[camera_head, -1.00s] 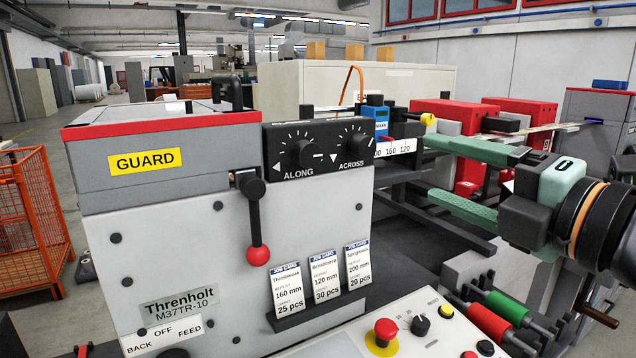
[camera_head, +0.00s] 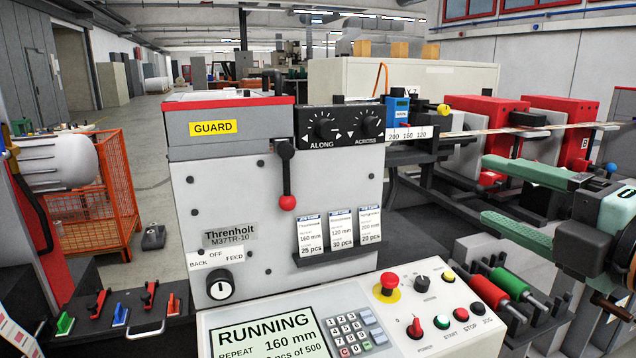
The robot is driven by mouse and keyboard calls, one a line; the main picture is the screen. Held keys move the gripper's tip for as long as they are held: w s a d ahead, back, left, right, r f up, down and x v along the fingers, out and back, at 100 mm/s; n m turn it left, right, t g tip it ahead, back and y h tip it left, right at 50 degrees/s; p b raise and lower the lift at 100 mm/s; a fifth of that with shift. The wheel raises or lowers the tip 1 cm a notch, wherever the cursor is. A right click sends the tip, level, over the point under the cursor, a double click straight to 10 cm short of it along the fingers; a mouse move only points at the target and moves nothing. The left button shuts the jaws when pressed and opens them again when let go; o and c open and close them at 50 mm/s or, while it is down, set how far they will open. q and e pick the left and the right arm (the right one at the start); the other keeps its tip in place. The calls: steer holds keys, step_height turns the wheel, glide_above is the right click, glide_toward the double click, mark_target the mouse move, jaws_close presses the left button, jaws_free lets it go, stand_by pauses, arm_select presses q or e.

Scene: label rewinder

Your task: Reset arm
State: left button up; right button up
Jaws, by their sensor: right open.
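My right gripper (camera_head: 490,190) has two long green fingers, spread apart with nothing between them. It comes in from the right edge, in front of the red units and above the red and green rollers. Its fingers touch nothing that I can see. The label rewinder (camera_head: 240,185) stands in the middle, with a yellow GUARD label and a red-knobbed lever (camera_head: 287,190) hanging down. Its screen (camera_head: 270,333) reads RUNNING, repeat 160 mm. My left gripper does not show.
A control panel with a red stop button (camera_head: 390,282) is at the front. A red roller (camera_head: 488,291) and a green roller (camera_head: 508,283) lie below my right gripper. An orange cage (camera_head: 95,225) stands left on open floor. A white cylindrical part (camera_head: 60,165) is at the left edge.

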steer(key=w+a+f+m+g+h, duration=0.15)
steer(key=f+m, duration=0.35)
steer(key=f, duration=0.7)
steer(key=w+a+f+m+g, duration=0.1)
steer(key=w+f+m+g, duration=0.2)
steer(key=f, duration=0.8)
steer(key=s+d+f+m+g+h, duration=0.15)
steer(key=s+f+m, duration=0.25)
steer(key=f, duration=0.4)
steer(key=s+f+m+g+h, duration=0.1)
steer(key=s+f+m+g, duration=0.1)
steer(key=s+f+m, duration=0.35)
steer(key=s+d+f+m+g+h, duration=0.2)
steer(key=s+f+m+g, duration=0.3)
steer(key=s+f, duration=0.85)
arm_select(q)
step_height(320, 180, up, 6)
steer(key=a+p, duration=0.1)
steer(key=p, duration=0.6)
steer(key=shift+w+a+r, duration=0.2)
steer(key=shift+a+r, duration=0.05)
arm_select(e)
steer(key=w+a+f+t+y, duration=0.2)
steer(key=w+a+f+t, duration=0.1)
steer(key=w+a+t, duration=0.1)
steer(key=shift+w+a+f+t, duration=0.25)
steer(key=shift+w+t, duration=0.35)
steer(key=shift+t, duration=0.2)
steer(key=shift+n, duration=0.25)
steer(key=shift+c, duration=0.2)
